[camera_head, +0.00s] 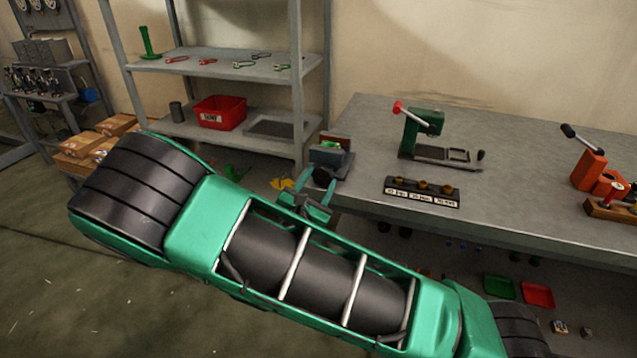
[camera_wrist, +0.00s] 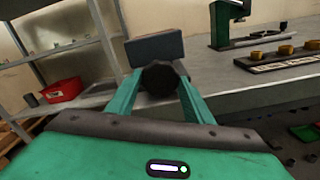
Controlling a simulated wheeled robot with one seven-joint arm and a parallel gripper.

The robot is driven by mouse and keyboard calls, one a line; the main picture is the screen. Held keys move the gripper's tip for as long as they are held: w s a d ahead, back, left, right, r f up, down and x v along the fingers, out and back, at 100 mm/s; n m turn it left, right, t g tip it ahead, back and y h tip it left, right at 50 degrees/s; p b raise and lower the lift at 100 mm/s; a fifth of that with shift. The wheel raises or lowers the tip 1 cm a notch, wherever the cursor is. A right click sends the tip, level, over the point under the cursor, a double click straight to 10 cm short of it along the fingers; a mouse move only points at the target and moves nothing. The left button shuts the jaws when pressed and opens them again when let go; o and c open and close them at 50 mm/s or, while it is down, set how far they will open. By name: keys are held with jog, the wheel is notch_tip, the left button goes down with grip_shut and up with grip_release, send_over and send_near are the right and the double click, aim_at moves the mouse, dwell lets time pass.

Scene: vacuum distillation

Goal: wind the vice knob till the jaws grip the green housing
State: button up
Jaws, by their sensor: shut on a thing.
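The vice (camera_head: 331,157) stands at the left end of the grey workbench, with the green housing (camera_head: 329,145) between its jaws. I cannot tell whether the jaws touch the housing. The dark round knob (camera_head: 322,175) is on the vice's near side. My gripper (camera_head: 318,190) reaches it from the front and is shut on it. In the wrist view the knob (camera_wrist: 160,78) sits between my two green fingers (camera_wrist: 158,92), and the grey vice body (camera_wrist: 154,47) rises behind it. The housing is hidden in the wrist view.
On the workbench (camera_head: 480,190), a green press (camera_head: 425,130) with a red-tipped lever and a labelled rack (camera_head: 423,191) stand right of the vice. An orange tool (camera_head: 590,168) is farther right. A shelf with a red bin (camera_head: 219,112) is behind on the left.

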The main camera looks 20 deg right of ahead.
jog(key=shift+m, duration=0.9)
jog(key=o, duration=1)
jog(key=shift+s+f, duration=0.1)
jog(key=shift+s, duration=0.1)
